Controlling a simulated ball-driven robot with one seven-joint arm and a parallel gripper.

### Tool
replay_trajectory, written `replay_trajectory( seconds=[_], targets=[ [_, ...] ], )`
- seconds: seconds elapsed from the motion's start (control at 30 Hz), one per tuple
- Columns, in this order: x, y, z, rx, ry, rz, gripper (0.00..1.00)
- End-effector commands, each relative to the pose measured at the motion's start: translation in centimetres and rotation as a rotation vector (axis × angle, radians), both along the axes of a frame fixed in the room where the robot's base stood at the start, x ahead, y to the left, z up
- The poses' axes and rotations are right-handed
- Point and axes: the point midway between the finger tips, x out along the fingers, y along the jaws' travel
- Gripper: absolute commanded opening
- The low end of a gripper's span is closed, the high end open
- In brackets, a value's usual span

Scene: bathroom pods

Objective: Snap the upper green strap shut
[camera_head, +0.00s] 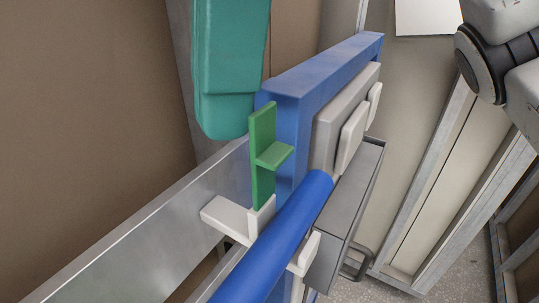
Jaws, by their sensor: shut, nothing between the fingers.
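A green strap (262,155) stands upright in the middle of the view, with a short flat tab sticking out to the right. Its lower end meets a white bracket (237,220). A thick blue tube (291,232) runs diagonally past the bracket, and the strap is not folded over it. A second white piece (305,254) shows on the tube's right side. Only one green strap is visible, so I cannot tell from this view whether it is the upper one. My gripper is not in view; only links of my arm show at the top right.
A blue panel (325,72) with pale grey plates (341,125) stands behind the strap. A teal block (226,70) hangs close above left. A metal rail (150,235) runs at lower left. A grey box (346,215) with a handle sits right of the tube.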

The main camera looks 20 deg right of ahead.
Motion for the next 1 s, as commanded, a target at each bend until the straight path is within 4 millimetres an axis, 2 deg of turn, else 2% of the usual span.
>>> replay_trajectory(
  seconds=[0.43, 1.0],
  targets=[
    [-0.2, -0.1, 0.0, 0.0, 0.0, 0.0, 0.0],
    [-2.3, -1.6, 0.1, 0.0, 0.0, 0.0, 0.0]
  ],
)
